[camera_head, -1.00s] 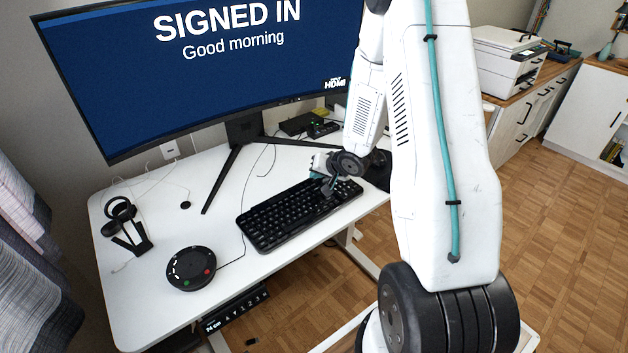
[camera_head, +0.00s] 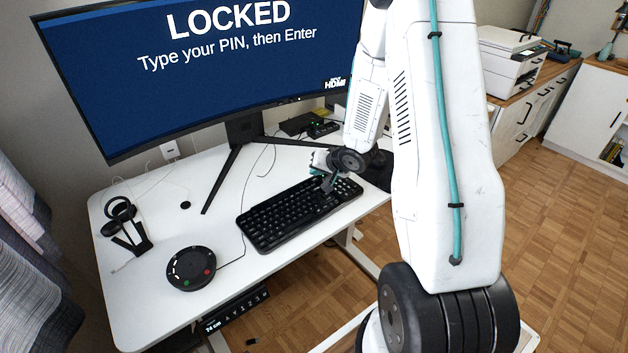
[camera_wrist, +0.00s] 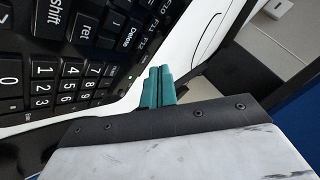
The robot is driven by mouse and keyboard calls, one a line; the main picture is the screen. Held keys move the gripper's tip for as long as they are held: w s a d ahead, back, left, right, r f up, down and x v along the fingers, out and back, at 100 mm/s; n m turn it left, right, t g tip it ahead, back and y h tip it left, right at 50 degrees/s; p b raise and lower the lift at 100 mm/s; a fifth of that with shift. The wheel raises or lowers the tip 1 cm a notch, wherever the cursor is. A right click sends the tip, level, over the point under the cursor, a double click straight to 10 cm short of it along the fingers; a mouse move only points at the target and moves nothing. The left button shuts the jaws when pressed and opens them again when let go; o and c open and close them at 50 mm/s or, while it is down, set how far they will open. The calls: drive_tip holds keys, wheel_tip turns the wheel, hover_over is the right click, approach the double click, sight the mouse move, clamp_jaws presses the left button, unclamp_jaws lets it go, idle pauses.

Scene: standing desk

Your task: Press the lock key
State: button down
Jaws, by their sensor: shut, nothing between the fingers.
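The black keyboard (camera_head: 290,218) lies on the white desk, and my gripper (camera_head: 328,186) is over its right part. In the wrist view the keyboard (camera_wrist: 60,70) shows its number pad, Delete and function keys close by. My gripper's teal fingers (camera_wrist: 158,86) are together with nothing between them, beside the top edge of the keyboard. I cannot tell whether the fingertips touch a key, and I cannot make out the lock key. The monitor (camera_head: 220,70) reads "LOCKED" and "Type your PIN, then Enter".
A round black device (camera_head: 190,269) with red and green buttons sits left of the keyboard on the white desk (camera_head: 140,290). A headset on a stand (camera_head: 128,228) is at the far left. The monitor's stand (camera_head: 222,180) and small black boxes (camera_head: 302,124) are behind the keyboard.

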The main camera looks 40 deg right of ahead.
drive_tip(key=shift+r, duration=0.1)
drive_tip(key=shift+r, duration=2.4)
